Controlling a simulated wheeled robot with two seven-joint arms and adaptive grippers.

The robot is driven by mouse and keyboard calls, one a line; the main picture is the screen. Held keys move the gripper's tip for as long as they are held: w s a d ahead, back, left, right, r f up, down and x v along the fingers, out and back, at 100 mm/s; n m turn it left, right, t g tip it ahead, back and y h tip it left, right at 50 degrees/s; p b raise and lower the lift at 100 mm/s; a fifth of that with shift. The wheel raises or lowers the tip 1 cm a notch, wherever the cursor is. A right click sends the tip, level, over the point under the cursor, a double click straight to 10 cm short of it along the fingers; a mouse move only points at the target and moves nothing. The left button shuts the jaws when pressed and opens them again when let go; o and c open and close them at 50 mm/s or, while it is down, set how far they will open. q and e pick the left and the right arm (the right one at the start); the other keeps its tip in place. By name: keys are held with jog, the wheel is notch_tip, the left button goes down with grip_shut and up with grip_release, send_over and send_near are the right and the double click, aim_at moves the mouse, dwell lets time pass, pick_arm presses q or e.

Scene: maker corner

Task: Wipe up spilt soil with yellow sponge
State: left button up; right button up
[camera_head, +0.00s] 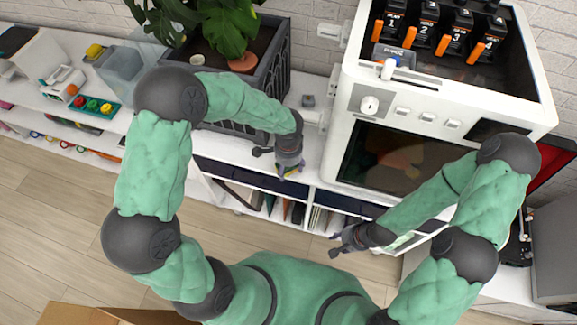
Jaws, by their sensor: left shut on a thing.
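My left gripper (287,168) points down at the white cabinet top (313,150), between the dark planter and the white oven. It is shut on the yellow sponge (283,173), of which only a small yellow bit shows under the fingers. I cannot make out spilt soil on the cabinet top; the gripper and forearm hide part of it. My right gripper (338,243) hangs in front of the cabinet, below the oven, away from the sponge. Its fingers are too small to tell whether they are open.
The dark planter (268,92) with a leafy plant (215,28) stands behind my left forearm. The white oven (400,110) fills the right side. A green tray (88,107) and a clear bin (120,68) stand at left.

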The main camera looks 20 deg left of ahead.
pick_arm(q)
jog(key=shift+r+p, duration=1.75)
jog(key=shift+r, duration=0.9)
jog(key=shift+r+p, duration=1.2)
jog(key=shift+r, duration=0.35)
jog(key=shift+f, duration=0.1)
